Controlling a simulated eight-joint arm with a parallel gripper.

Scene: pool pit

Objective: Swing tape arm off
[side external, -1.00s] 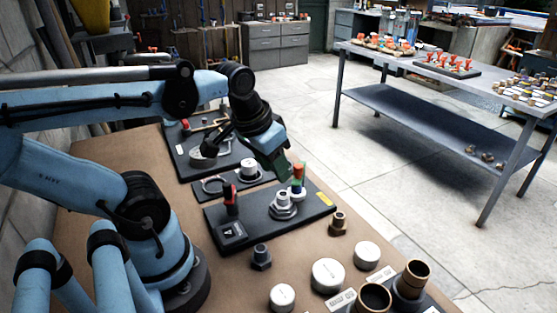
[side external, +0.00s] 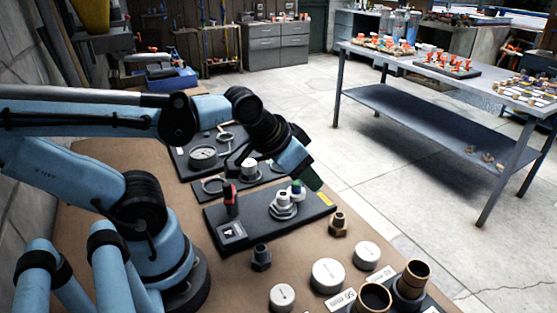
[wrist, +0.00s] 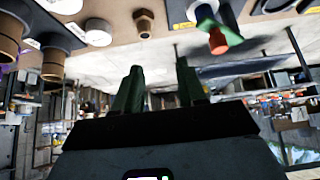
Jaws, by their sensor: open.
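A dark board (side external: 225,215) on the brown bench carries a pale metal fitting (side external: 283,206). A small blue and green piece (side external: 298,188) stands by the fitting's top, partly hidden by my gripper. In the wrist view, this coloured piece (wrist: 212,32) shows blue, green and an orange-red end, beyond and right of my fingers. A red-handled part (side external: 231,198) stands upright at the board's left. I cannot tell which part is the tape arm. My gripper (side external: 313,180) is over the board's far right edge; its green fingers (wrist: 158,82) are apart and empty.
A gauge (side external: 203,156) sits on another board behind. White round caps (side external: 328,274) and brown pipe pieces (side external: 416,275) stand at the front. A brown hex fitting (side external: 339,222) is right of the board. A grey side table (side external: 440,85) stands apart across open floor.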

